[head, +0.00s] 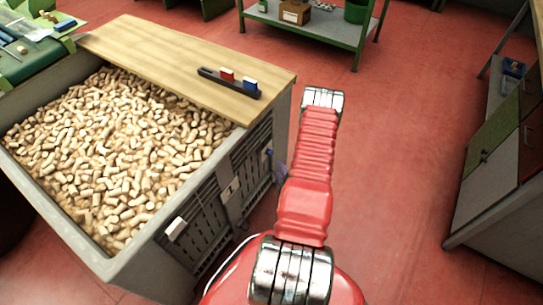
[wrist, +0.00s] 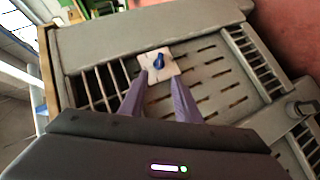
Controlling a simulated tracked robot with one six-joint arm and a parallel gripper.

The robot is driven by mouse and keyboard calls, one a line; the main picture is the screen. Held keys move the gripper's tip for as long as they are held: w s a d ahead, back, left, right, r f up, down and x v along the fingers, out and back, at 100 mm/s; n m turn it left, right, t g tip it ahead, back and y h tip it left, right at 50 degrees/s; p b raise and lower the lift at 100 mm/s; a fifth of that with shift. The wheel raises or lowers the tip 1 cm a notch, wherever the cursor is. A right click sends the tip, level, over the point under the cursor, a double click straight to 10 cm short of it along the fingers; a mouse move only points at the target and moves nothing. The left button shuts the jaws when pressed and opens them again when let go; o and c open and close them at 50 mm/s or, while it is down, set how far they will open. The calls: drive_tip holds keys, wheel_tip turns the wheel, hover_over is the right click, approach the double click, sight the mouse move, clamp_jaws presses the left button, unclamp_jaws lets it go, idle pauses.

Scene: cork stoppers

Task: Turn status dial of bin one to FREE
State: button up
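A status dial (wrist: 159,61), a blue knob on a pale square plate (wrist: 172,70), sits on the slatted grey side of the bin in the wrist view. The knob lies slightly aslant; no lettering is legible, so its setting cannot be told. My gripper (wrist: 158,77) is open, its two purple fingers spread toward the plate with the knob just beyond their tips. Whether they touch the plate is unclear. In the head view the grey bin (head: 95,247) is full of corks (head: 120,150). My gripper shows there only as a purple sliver (head: 281,173) beside its right side.
A green-framed shelf (head: 330,28) stands behind, a grey cabinet (head: 490,185) at right. Red floor (head: 400,130) between is clear.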

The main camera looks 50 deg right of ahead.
sight(271, 154)
drive_tip(key=x, duration=1.3)
drive_tip(key=shift+w, duration=0.15)
drive_tip(key=shift+c, duration=0.6)
drive_tip(key=shift+f, duration=0.1)
drive_tip(key=c, duration=0.6)
